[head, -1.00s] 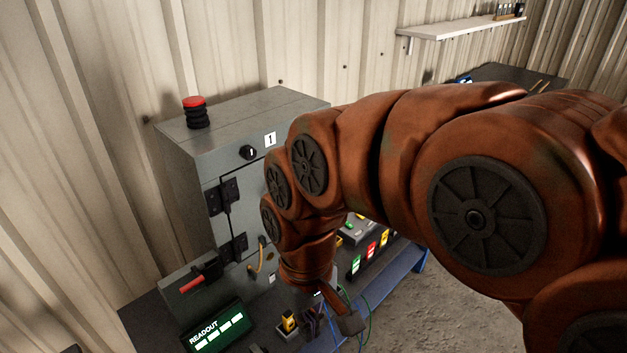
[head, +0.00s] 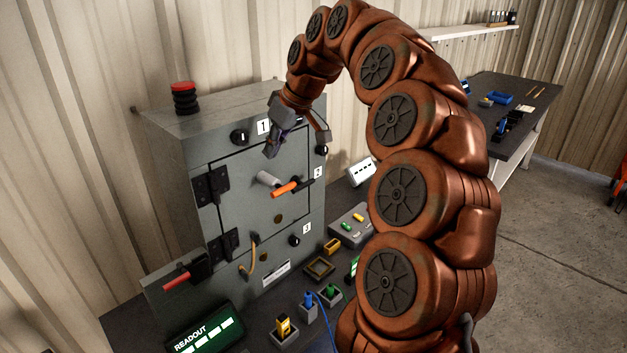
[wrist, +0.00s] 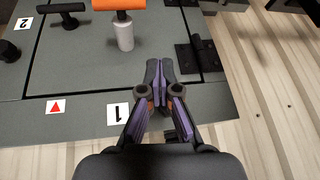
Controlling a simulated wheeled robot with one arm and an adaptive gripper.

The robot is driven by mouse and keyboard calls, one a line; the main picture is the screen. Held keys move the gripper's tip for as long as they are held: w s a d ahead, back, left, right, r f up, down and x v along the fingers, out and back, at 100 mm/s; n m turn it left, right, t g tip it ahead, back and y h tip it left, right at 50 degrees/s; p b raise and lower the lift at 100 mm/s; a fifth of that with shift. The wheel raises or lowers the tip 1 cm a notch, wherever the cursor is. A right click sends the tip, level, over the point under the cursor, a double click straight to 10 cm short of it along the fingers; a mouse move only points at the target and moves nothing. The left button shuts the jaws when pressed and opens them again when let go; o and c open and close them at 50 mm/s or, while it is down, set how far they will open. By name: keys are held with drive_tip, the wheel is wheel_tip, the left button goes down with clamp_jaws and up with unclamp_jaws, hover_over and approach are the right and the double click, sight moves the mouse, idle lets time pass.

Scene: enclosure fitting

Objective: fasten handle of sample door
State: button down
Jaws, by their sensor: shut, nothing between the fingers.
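The grey enclosure (head: 170,150) carries a door (head: 235,165) hinged on its left, which looks closed. On the door stands a pale grey post (head: 268,179) with an orange grip (head: 286,189); the post (wrist: 124,35) and orange grip (wrist: 118,4) also show at the top of the wrist view. A black T-shaped handle (wrist: 60,8) sits beside them near the door edge. My gripper (head: 270,150) is above the orange grip, in front of the door's upper part. In the wrist view its fingers (wrist: 160,72) are together, empty and apart from the handle.
Black knobs stand by labels 1 (head: 263,127), 2 (head: 318,172) and 3 (head: 306,228). Hinges (head: 212,187), a red-handled lever (head: 178,282) and a hanging cable (head: 252,255) are nearby. Connectors and a readout (head: 205,330) crowd the bench below.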

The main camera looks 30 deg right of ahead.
drive_tip(key=w+d+f+t+b, duration=0.1)
drive_tip(key=w+d+f, duration=0.1)
drive_tip(key=d, duration=0.7)
drive_tip(key=w+d+f+m+t+h+b, duration=0.1)
drive_tip(key=w+d+f+b, duration=0.1)
drive_tip(key=d, duration=0.6)
drive_tip(key=shift+w+d+h, duration=0.3)
drive_tip(key=shift+w+d, duration=0.05)
drive_tip(key=shift+w, duration=0.2)
drive_tip(key=p, duration=0.2)
hover_over(312, 180)
drive_tip(key=f, duration=0.8)
drive_tip(key=shift+w+f, duration=0.2)
drive_tip(key=shift+f, duration=0.1)
drive_tip(key=shift+s+f, duration=0.25)
drive_tip(key=shift+f, duration=0.35)
drive_tip(key=shift+s+d+f+p, duration=0.15)
drive_tip(key=shift+f+p, duration=0.4)
drive_tip(key=shift+f, duration=0.65)
